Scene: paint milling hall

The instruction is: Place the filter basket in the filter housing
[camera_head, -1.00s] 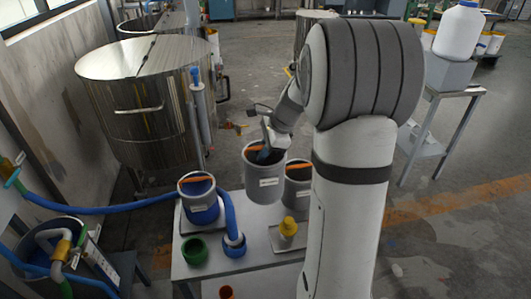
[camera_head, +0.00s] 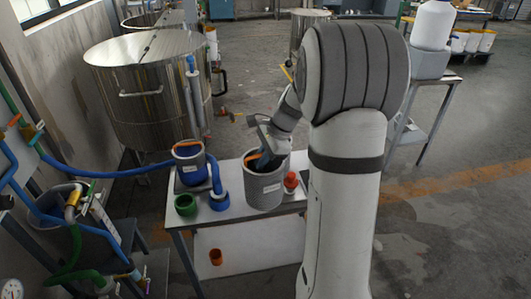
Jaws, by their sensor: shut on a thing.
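My gripper (camera_head: 268,142) is shut on a grey, mesh-like filter basket (camera_head: 264,188), gripping it at the top. The basket is roughly upright and shows in front of the steel table (camera_head: 230,172); whether it touches the table I cannot tell. To its left on the table stands a blue and grey vessel (camera_head: 190,172) with an orange bar across its top and a white label. It looks like the filter housing, but I cannot be sure. The basket is apart from this vessel. My arm hides the right part of the table.
A green cup (camera_head: 186,205) and a blue hose (camera_head: 216,185) with a blue end fitting are beside the vessel. A red item (camera_head: 291,182) is right of the basket. An orange cup (camera_head: 215,257) is on the lower shelf. A large steel tank (camera_head: 150,95) stands behind.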

